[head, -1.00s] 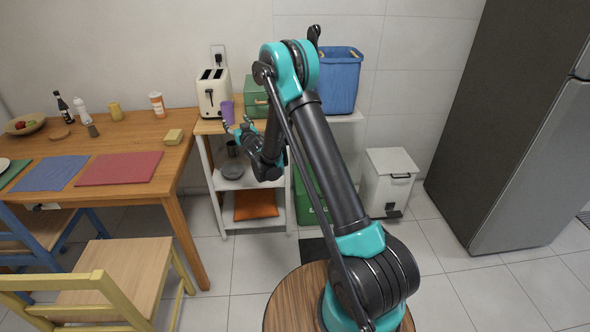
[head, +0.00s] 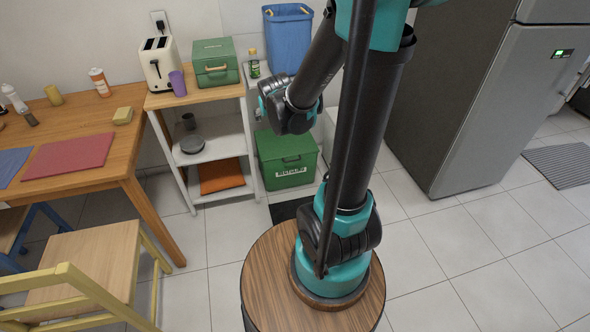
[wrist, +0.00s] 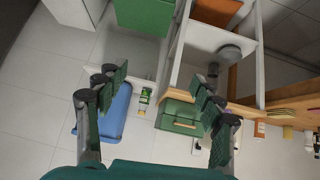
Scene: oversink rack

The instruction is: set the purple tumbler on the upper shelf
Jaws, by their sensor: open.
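The purple tumbler (head: 178,83) stands upright on the wooden top (head: 205,95) of the white shelf unit, in front of the cream toaster (head: 161,65). The unit's middle shelf (head: 225,135) holds a grey bowl-like item (head: 192,145) and a dark cup (head: 189,121).
A green box (head: 215,62) stands right of the tumbler, then a small green bottle (head: 254,66) and a blue bin (head: 287,40). A green crate (head: 287,160) sits on the floor below. A wooden table (head: 120,150) is at left, a fridge (head: 480,90) at right.

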